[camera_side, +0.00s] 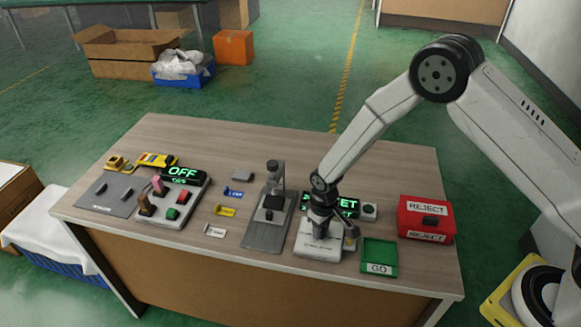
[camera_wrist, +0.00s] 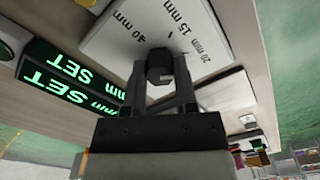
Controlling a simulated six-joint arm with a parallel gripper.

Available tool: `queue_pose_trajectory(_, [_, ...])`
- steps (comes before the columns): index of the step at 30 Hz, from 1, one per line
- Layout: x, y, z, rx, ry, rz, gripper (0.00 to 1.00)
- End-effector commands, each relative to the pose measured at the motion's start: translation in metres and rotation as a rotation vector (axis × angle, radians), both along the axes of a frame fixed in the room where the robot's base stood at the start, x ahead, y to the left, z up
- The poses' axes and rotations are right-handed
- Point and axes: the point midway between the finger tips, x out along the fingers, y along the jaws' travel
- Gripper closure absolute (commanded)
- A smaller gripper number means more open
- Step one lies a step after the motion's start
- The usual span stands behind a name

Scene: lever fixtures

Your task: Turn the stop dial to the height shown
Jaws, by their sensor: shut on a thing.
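The stop dial is a dark knob (camera_wrist: 159,68) on a light plate (camera_wrist: 118,30) printed with 40 mm, 15 mm and 20 mm marks. My gripper (camera_wrist: 160,82) is shut on the knob, with a finger on each side of it. In the side view my gripper (camera_side: 322,222) points down over the white dial base (camera_side: 318,247) and hides the knob. The black display (camera_wrist: 68,78) beside the plate reads "SET" and "mm" in green. Its number is hidden or unreadable. In the side view the display (camera_side: 345,203) is partly behind my gripper.
A green GO tray (camera_side: 379,257) and a red REJECT bin (camera_side: 426,218) stand to the right. A grey press-like fixture (camera_side: 268,215) stands close on the left. Further left are small labelled tags (camera_side: 215,231), a lever panel (camera_side: 172,203) and an OFF display (camera_side: 184,174).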

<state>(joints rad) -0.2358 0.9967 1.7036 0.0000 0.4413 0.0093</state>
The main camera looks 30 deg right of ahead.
Motion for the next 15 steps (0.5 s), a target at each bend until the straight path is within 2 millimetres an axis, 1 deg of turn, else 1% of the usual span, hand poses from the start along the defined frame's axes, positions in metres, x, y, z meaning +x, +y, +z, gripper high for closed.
queue_pose_trajectory(6, [0.0001, 0.0002, 0.0006, 0.0, 0.0, 0.035, 1.0])
queue_pose_trajectory(15, [0.0003, 0.0002, 0.0007, 0.0, 0.0, 0.036, 1.0])
